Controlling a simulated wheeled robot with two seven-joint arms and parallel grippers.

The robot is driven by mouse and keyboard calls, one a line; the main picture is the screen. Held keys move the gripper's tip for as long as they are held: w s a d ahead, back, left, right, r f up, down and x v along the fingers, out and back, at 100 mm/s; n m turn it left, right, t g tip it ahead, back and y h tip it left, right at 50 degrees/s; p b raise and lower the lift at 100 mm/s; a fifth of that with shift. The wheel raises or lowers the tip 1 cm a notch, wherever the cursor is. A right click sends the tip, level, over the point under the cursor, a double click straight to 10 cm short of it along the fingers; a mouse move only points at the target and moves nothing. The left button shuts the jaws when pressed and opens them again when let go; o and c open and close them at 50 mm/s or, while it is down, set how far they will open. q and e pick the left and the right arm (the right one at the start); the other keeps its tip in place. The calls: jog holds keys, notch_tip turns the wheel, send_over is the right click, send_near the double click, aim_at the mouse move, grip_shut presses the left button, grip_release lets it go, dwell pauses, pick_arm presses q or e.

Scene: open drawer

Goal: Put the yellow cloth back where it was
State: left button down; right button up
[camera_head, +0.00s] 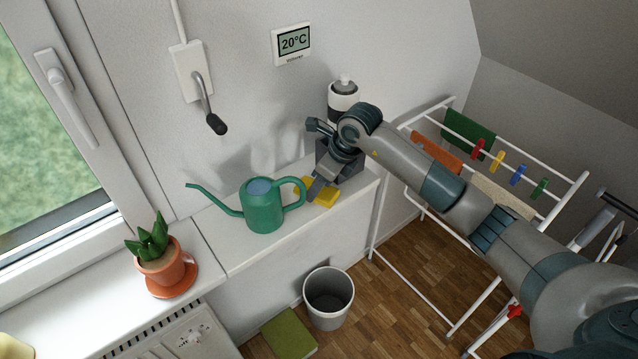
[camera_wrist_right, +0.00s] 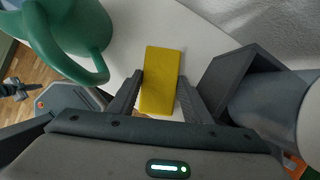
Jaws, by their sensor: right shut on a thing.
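In the right wrist view the cloth (camera_wrist_right: 160,80) lies lengthwise between the two dark fingers. My right gripper (camera_head: 316,188) reaches down over the ledge and is shut on the cloth, one finger against each long side. The gripper hides part of the cloth in the head view. The cloth appears at ledge height; I cannot tell whether it is lifted. My left gripper is not in view.
The can's handle (camera_wrist_right: 75,65) is close to the left finger. A dark open holder (camera_wrist_right: 235,82) stands close on the right, near a white-and-dark container (camera_head: 343,96). A potted plant (camera_head: 160,262), a bin (camera_head: 328,298) and a drying rack (camera_head: 572,205) stand farther off.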

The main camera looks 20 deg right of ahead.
jog(key=o, duration=0.7)
jog(key=shift+r, duration=0.1)
jog(key=shift+s+d+r, duration=0.15)
jog(key=shift+d+r, duration=0.05)
jog(key=shift+r, duration=0.3)
jog(key=shift+b+v, duration=1.65)
jog(key=shift+v, duration=3.8)
